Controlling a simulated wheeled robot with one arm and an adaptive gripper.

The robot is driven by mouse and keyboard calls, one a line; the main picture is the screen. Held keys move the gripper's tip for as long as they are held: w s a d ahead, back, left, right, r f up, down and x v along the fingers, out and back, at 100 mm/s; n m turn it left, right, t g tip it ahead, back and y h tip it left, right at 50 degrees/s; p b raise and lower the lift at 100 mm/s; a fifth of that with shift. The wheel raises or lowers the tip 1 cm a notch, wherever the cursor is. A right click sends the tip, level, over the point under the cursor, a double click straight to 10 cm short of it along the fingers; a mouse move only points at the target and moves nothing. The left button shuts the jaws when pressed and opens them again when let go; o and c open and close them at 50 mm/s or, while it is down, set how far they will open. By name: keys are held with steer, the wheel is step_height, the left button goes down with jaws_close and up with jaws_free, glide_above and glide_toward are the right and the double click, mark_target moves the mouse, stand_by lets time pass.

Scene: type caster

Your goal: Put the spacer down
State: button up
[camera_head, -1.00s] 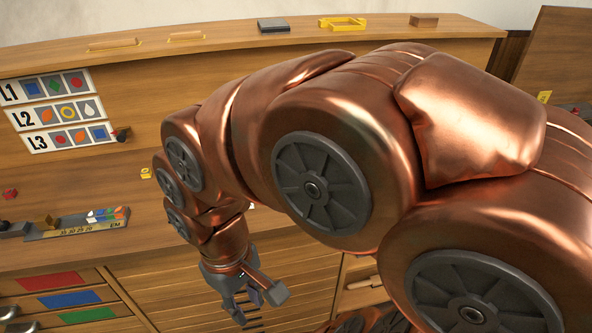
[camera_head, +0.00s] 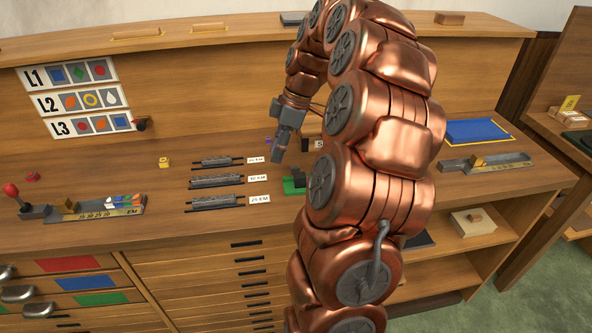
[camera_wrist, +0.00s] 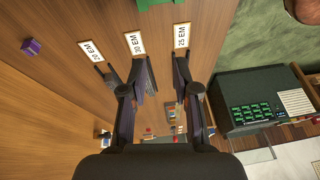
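No spacer can be made out between the fingers of my gripper (camera_wrist: 160,85). In the wrist view its two dark fingers stand apart with a gap between them. In the head view my gripper (camera_head: 283,145) is above the back of the bench, right of the labelled racks. Three dark slotted racks (camera_head: 216,180) lie on the bench, with EM labels at their right ends. The wrist view shows the labels 20 EM, 30 EM (camera_wrist: 134,43) and 25 EM. A small purple block (camera_wrist: 31,47) lies apart from the fingers. I cannot tell which piece is the spacer.
A green block (camera_head: 294,186) lies near the racks, partly beside my arm. A composing tray (camera_head: 95,208) is at left, and another tray (camera_head: 485,163) is at right near a blue panel (camera_head: 477,131). Bare bench lies in front of the racks.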

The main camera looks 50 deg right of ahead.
steer(key=t, duration=0.1)
glide_toward(295, 167)
steer(key=f, duration=0.1)
steer(key=shift+w+f+n, duration=0.15)
steer(key=shift+f+n, duration=0.05)
steer(key=shift+n, duration=0.3)
steer(key=shift+p+x, duration=0.85)
steer(key=shift+x, duration=1.2)
steer(key=shift+p+x, duration=0.45)
steer(key=shift+x, duration=1.25)
steer(key=shift+a, duration=0.15)
jaws_close()
